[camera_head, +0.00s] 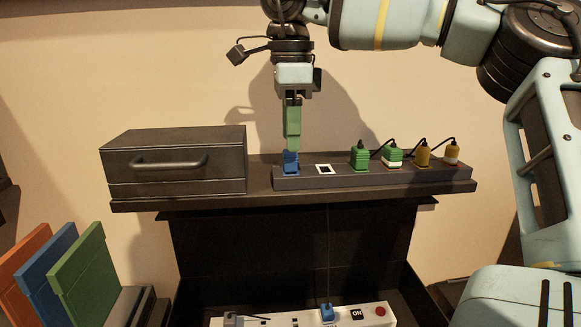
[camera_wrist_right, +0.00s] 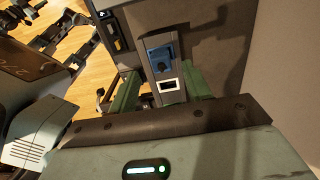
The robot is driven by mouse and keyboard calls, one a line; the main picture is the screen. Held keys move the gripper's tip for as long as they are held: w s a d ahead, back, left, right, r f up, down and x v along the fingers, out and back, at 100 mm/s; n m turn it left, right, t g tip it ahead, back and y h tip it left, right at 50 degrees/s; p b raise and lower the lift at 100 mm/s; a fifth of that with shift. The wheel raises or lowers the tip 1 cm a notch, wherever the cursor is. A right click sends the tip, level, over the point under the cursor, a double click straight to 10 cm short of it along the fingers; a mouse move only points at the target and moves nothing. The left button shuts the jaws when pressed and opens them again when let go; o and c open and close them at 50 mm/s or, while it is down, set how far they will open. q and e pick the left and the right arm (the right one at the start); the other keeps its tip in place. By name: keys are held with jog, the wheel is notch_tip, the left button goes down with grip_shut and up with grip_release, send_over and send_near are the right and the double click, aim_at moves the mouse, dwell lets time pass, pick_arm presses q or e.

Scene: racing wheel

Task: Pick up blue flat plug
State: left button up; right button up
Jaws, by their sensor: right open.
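A blue plug (camera_head: 290,162) stands in the leftmost place of a dark grey holder strip (camera_head: 316,180) on the shelf. My right gripper (camera_head: 292,142) points down directly above it, with its green fingers close to the plug's top. In the right wrist view the blue plug (camera_wrist_right: 158,60) shows beyond my open right gripper (camera_wrist_right: 161,82), with a finger on either side of the view to it. Whether the fingers touch the plug I cannot tell. My left gripper is not in view.
A dark box (camera_head: 175,185) with a handle stands left. Below, a white power strip (camera_head: 285,320) bears another blue plug (camera_head: 326,312).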

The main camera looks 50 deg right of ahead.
aim_at(290, 160)
notch_tip(290, 160, down, 4)
jog(key=shift+w+r, duration=0.15)
jog(key=shift+r, duration=0.05)
jog(key=shift+d+f, duration=0.1)
jog(key=shift+f, duration=0.25)
jog(key=c, duration=1.1)
jog(key=shift+o, duration=0.2)
